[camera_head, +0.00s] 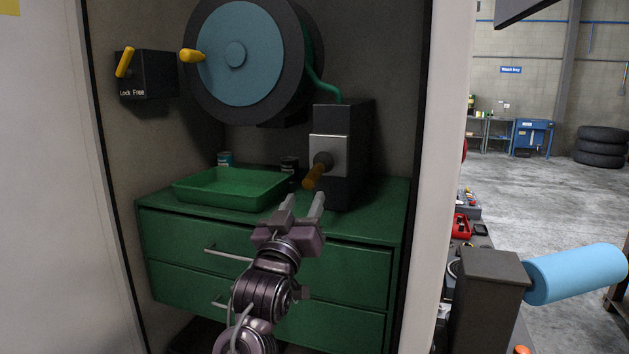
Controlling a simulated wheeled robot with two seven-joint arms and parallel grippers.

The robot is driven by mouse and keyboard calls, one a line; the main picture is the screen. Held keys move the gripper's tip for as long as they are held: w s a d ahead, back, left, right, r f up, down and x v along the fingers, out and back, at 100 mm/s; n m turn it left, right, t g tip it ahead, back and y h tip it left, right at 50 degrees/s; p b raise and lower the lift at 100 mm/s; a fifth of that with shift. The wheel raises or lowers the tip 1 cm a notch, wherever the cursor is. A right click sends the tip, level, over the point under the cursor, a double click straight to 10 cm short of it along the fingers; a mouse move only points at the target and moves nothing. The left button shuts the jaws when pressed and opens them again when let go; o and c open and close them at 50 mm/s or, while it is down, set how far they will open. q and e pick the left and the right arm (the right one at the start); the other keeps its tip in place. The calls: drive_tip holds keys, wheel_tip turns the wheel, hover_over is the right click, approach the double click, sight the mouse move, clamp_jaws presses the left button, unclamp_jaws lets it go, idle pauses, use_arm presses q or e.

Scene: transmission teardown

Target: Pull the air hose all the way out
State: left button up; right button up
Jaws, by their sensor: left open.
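The hose reel (236,54), a dark drum with a light blue face and yellow crank knob (192,56), hangs on the cabinet's back wall. The green air hose (321,88) runs from the reel's right side down into the top of a dark box (349,120). A dark collar with an orange-brown end piece (314,177) sticks out of the box's light plate, tilted downward. My left gripper (303,202) is open and empty, just below this end piece, its fingers pointing up toward it. Whether they touch it is unclear. My right gripper is not in view.
A green tray (232,187) and small cans (225,159) stand on the green drawer cabinet (363,244). A yellow lever (125,62) on a "Lock Free" box is at upper left. At right stands a grey block (489,292) with a light blue cylinder (578,272).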

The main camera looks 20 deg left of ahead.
sight(320, 164)
use_arm(q)
drive_tip(key=p+x, duration=0.1)
drive_tip(key=x, duration=0.2)
drive_tip(key=r+p+x, duration=0.1)
drive_tip(key=p+x, duration=0.1)
drive_tip(key=x, duration=0.2)
drive_tip(key=shift+s, duration=0.25)
drive_tip(key=shift+w+r, duration=0.1)
drive_tip(key=shift+w, duration=0.35)
clamp_jaws()
